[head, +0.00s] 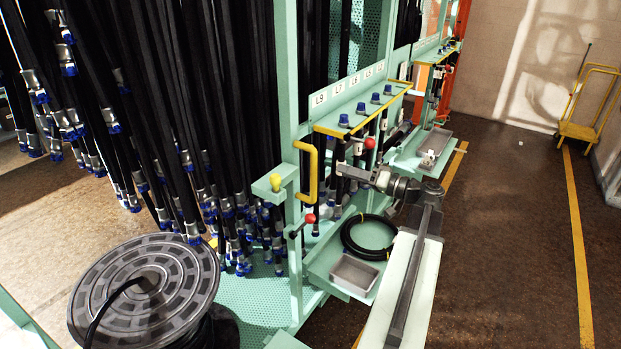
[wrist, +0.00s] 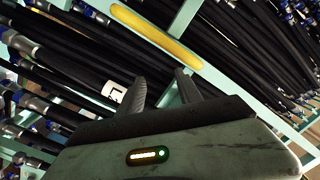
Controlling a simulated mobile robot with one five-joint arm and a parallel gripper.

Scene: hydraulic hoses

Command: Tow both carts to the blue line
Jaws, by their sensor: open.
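The nearest cart is a green frame (head: 287,60) hung with black hoses with blue-capped ends. A yellow upright handle (head: 313,170) is fixed to its corner post. Another green frame section with a yellow shelf (head: 437,54) stands behind it; I cannot tell whether it is a separate cart. My gripper (head: 343,169) is open, just right of the handle, with its fingers toward it. In the wrist view, the yellow handle (wrist: 155,38) runs slantwise beyond the open fingertips (wrist: 163,80), with no visible contact. No blue line is in view.
A hose reel (head: 145,285) stands at the front left. A coiled hose (head: 368,236) and a metal tray (head: 354,273) lie low on the green shelf. A yellow trolley (head: 585,105) stands far right. The brown floor (head: 510,220) between the yellow lines is clear.

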